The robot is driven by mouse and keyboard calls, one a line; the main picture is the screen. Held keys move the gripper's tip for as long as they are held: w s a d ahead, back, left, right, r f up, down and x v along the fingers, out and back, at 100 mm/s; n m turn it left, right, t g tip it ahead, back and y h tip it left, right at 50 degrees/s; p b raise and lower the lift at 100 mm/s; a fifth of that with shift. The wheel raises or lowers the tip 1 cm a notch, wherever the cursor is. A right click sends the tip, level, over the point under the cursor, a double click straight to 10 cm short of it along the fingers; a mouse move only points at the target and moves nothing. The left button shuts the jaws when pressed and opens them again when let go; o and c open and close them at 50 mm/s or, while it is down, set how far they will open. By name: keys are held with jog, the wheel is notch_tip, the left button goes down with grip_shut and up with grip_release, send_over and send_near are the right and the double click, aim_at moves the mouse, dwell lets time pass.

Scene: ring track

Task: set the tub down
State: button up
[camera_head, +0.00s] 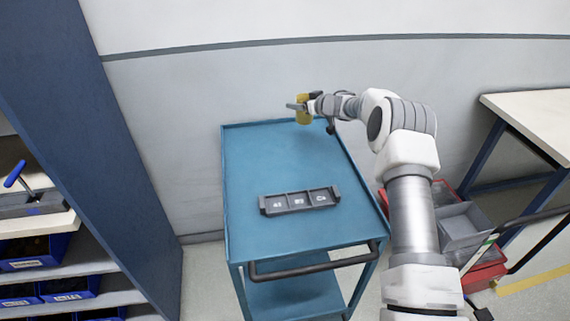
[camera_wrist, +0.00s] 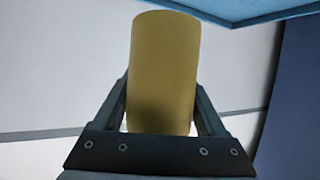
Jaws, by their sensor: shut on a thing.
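The yellow tub (camera_head: 303,116) is a plain cylinder at the far end of the blue cart in the head view. It fills the middle of the wrist view (camera_wrist: 165,70). My gripper (camera_head: 301,107) is shut on the tub, with one finger on each side of it. The blue cart top (camera_head: 250,170) shows in the head view, and a blue edge (camera_wrist: 240,12) shows at the top of the wrist view.
A grey tray with three labelled compartments (camera_head: 300,212) lies on the near half of the cart. A dark handle (camera_head: 310,267) crosses the cart's front. Shelving with blue bins (camera_head: 36,252) stands left. Red and grey crates (camera_head: 463,228) and a table (camera_head: 540,115) stand right.

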jog(key=s+a+f+b, duration=0.1)
jog(key=s+a+f, duration=0.1)
jog(key=s, duration=0.1)
jog(key=s+a+f+b, duration=0.2)
jog(key=s, duration=0.1)
jog(key=s+a+f+b, duration=0.1)
jog(key=s+f+b, duration=0.1)
jog(key=s, duration=0.1)
jog(key=shift+s+a+f, duration=0.2)
jog(key=shift+a, duration=0.2)
jog(key=shift+f+b, duration=0.6)
jog(key=shift+f, duration=1.4)
jog(key=shift+f, duration=0.1)
jog(key=shift+f, duration=0.15)
jog(key=o, duration=1.6)
jog(key=shift+c, duration=0.2)
